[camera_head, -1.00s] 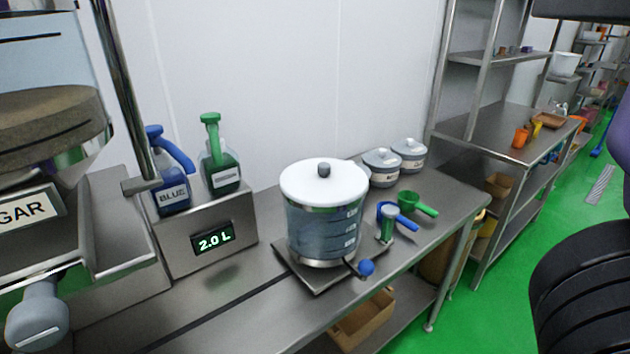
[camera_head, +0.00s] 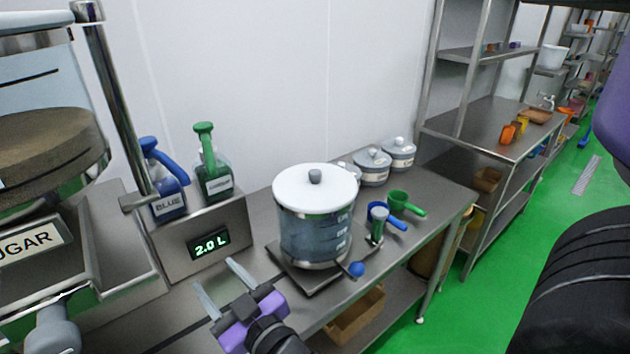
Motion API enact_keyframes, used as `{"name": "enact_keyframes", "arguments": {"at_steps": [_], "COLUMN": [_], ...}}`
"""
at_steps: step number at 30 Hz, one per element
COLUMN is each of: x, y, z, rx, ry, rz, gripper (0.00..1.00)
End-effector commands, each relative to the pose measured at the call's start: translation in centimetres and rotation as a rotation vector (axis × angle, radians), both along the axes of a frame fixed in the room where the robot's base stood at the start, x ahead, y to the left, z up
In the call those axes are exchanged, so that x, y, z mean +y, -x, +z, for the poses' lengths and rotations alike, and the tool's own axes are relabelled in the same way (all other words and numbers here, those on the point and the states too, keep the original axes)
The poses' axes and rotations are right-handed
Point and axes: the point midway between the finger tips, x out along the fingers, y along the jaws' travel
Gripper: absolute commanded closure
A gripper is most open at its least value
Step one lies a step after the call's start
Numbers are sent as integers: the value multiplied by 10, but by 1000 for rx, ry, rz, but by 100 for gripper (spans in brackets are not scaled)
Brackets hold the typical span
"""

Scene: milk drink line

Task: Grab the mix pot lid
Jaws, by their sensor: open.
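The mix pot lid (camera_head: 292,187) is a white disc with a grey knob (camera_head: 315,176) at its centre. It lies flat on top of the clear mix pot (camera_head: 305,240), which has level marks and stands on a metal plate on the steel bench. My gripper (camera_head: 222,286) is at the bottom of the view, with purple parts and two pale fingers spread apart. It is open and empty, to the left of the pot and in front of it in the picture, apart from the lid.
A 2.0 L display unit (camera_head: 207,245) holds a blue jug (camera_head: 168,195) and a green jug (camera_head: 214,176) at left. A sugar hopper (camera_head: 45,180) stands far left. Blue and green scoops (camera_head: 398,202) and lidded tubs (camera_head: 372,166) are right of the pot. A blue ball knob (camera_head: 356,269) sticks out in front.

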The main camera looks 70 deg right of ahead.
Motion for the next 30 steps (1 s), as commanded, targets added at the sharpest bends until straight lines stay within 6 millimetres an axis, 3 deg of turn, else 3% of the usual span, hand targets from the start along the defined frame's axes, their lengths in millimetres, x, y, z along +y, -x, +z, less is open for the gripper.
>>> {"name": "enact_keyframes", "arguments": {"at_steps": [1,6,9,12,15,21,30], "x": [-21,-93,-138,-175,-192,-197,-217], "y": [-12,-27,-20,2,31,74,81], "z": [16,52,77,96,97,80,74], "rx": [1,28,29,13,-6,-38,-54], "ry": [14,24,11,-25,-79,-177,-206], "rz": [-56,-282,-461,-669,-849,-1053,-1084], "gripper": [48,48,48,48,48,48,48]}}
